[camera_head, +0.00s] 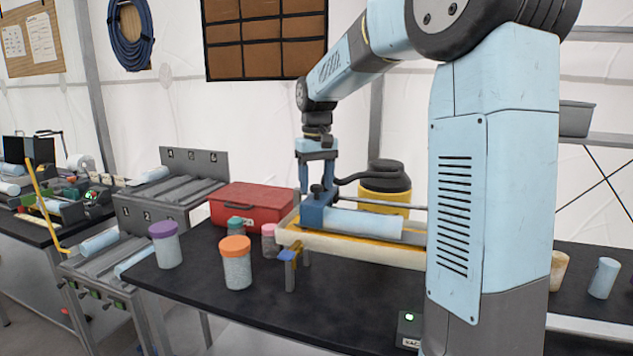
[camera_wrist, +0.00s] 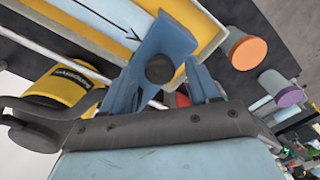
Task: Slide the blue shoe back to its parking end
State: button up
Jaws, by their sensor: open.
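The blue shoe (camera_head: 318,214) is a block with a black knob on top. It sits at the left end of a cream and yellow trough (camera_head: 385,253), against the end of a pale blue roll (camera_head: 365,223) lying in it. A metal rod (camera_head: 400,203) runs along the trough from the shoe to the right. My gripper (camera_head: 317,188) points down over the shoe, open, with its blue fingers around the knob. In the wrist view the shoe (camera_wrist: 168,38) shows between the fingers (camera_wrist: 163,75); whether they touch the knob I cannot tell. My arm hides the trough's right end.
A red box (camera_head: 262,205) and jars with purple (camera_head: 165,245), orange (camera_head: 235,265) and teal lids stand to the left. A blue-topped clamp (camera_head: 288,256) sits at the trough's front left.

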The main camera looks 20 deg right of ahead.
jog(key=shift+f, duration=0.1)
jog(key=shift+c, duration=0.3)
grip_shut()
dwell(0.4)
